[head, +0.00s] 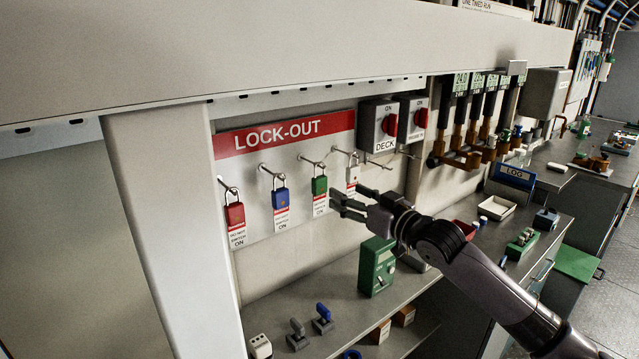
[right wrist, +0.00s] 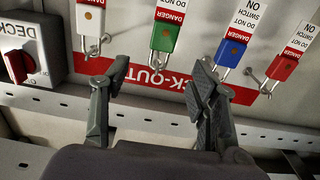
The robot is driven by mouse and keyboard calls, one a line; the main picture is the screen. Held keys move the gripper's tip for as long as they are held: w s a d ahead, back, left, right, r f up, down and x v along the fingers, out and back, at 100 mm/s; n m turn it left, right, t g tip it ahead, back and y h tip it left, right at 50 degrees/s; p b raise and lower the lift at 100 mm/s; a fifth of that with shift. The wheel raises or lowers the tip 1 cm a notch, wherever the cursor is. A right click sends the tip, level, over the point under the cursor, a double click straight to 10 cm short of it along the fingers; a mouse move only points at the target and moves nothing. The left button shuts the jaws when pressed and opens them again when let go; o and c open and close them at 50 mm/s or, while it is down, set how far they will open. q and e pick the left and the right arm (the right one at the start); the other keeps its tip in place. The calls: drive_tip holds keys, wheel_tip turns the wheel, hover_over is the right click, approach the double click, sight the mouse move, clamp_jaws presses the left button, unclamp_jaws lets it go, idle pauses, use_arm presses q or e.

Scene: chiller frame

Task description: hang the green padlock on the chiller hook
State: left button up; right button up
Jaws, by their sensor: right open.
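The green padlock (head: 320,186) hangs by its shackle from a peg on the LOCK-OUT board, with a danger tag below it. It also shows in the right wrist view (right wrist: 164,37), where the scene is upside down. My right gripper (head: 338,201) is open and empty, just right of the green padlock and apart from it. In the right wrist view its spread fingers (right wrist: 160,72) point toward the board, with the padlock beyond the gap. Thin metal prongs (head: 381,164) stick out below the rotary switches; I cannot tell which is the chiller hook. My left gripper is not in view.
Red (head: 235,214), blue (head: 279,196) and white (head: 352,175) padlocks hang on neighbouring pegs. The DECK switch (head: 378,124) has a red knob. A green box (head: 376,266) stands on the shelf below. A grey post (head: 170,220) stands left of the board.

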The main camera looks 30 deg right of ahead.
sight(322, 180)
drive_tip(key=w, duration=0.2)
drive_tip(key=w+p, duration=0.1)
drive_tip(key=w, duration=0.1)
drive_tip(key=shift+w+a+r+p, duration=0.2)
drive_tip(key=shift+w+p, duration=0.1)
drive_tip(key=shift+w, duration=0.05)
drive_tip(key=shift+w+f, duration=0.15)
drive_tip(key=shift+w, duration=0.45)
drive_tip(key=shift+w+a+r+p, duration=0.2)
drive_tip(key=shift+w+p, duration=0.2)
drive_tip(key=shift+p, duration=0.15)
drive_tip(key=w, duration=0.1)
drive_tip(key=w+p, duration=0.1)
drive_tip(key=w, duration=0.1)
drive_tip(key=w+p, duration=0.1)
drive_tip(key=shift+w+a+f, duration=0.1)
drive_tip(key=shift+w+a, duration=0.15)
drive_tip(key=shift+s, duration=0.1)
drive_tip(key=shift+c, duration=0.2)
clamp_jaws()
